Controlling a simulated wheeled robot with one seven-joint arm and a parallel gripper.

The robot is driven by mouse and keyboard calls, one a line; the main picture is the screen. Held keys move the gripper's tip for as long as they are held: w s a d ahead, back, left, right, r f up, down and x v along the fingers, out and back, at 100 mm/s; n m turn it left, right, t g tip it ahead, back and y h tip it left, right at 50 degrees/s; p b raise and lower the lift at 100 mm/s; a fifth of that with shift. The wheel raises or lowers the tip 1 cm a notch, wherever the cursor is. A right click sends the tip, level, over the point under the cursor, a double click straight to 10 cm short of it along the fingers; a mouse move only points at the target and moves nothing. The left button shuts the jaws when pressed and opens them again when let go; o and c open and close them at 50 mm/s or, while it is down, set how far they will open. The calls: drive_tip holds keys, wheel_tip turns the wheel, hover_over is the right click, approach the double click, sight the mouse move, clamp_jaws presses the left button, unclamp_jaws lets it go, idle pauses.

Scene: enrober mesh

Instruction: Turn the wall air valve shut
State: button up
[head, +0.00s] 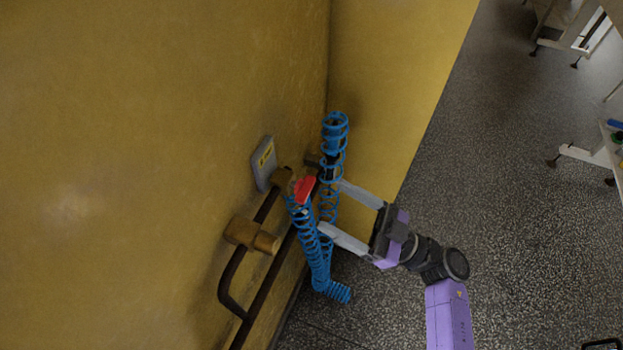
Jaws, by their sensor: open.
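The wall air valve is a small brass body (283,178) on the yellow wall, with a red handle (304,189) on it. A blue coiled hose (310,245) hangs below the handle. My gripper (329,204) reaches in from the right. Its two pale fingers are spread wide and the jaws are open, with nothing clearly held. The fingertips are close to the red handle and overlap the blue coils in view. I cannot tell whether they touch the handle. The exact angle of the handle is hard to tell.
A grey plate with a yellow label (264,163) is on the wall beside the valve. A second blue coil (335,130) stands near the wall corner. Speckled floor (520,220) is open at right, with white-legged tables beyond.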

sight(306, 188)
drive_tip(key=shift+p+x, duration=0.9)
drive_tip(key=shift+x, duration=3)
drive_tip(key=c, duration=1.4)
